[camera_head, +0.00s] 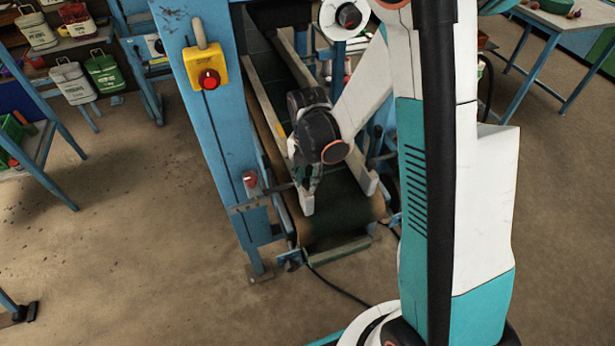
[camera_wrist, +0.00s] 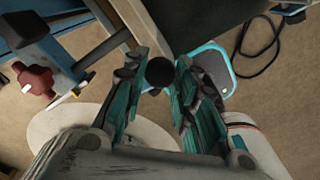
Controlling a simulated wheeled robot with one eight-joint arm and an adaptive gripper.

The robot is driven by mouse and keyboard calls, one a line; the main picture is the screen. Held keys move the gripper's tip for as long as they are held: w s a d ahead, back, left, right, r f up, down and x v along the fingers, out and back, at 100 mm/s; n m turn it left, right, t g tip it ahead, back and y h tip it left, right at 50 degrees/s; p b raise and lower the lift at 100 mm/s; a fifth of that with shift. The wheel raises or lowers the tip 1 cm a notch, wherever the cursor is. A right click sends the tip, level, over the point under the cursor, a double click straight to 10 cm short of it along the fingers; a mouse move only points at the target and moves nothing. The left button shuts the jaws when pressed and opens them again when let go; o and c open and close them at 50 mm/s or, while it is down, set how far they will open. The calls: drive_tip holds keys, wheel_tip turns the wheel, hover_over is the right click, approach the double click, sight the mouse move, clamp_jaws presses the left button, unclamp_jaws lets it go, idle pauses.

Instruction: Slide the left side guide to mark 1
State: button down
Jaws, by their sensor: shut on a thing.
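The left side guide (camera_head: 264,104) is a long pale bar along the left of the dark conveyor belt (camera_head: 340,208). Its near end shows just below my gripper (camera_head: 307,178). In the wrist view, my gripper (camera_wrist: 160,82) has its two fingers on either side of a round black knob (camera_wrist: 160,71) and is shut on it. A pale bar, seemingly the guide (camera_wrist: 112,15), runs up and away behind the knob. How the knob joins the guide is hidden. I cannot make out any mark numbers.
The right guide (camera_head: 366,182) lies across the belt. A red knob (camera_head: 250,179) on a bracket sits left of my gripper; it also shows in the wrist view (camera_wrist: 36,79). A blue post (camera_head: 215,120) with a yellow switch box (camera_head: 206,68) stands close left. Open floor lies in front.

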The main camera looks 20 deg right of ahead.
drive_tip(key=a+b, duration=0.1)
drive_tip(key=a, duration=0.5)
drive_tip(key=shift+a, duration=0.2)
drive_tip(key=c, duration=1.4)
unclamp_jaws()
drive_tip(key=shift+c, duration=0.2)
drive_tip(key=shift+o, duration=1)
drive_tip(key=shift+a, duration=0.2)
drive_tip(key=shift+d, duration=0.1)
wheel_tip(320, 180, up, 12)
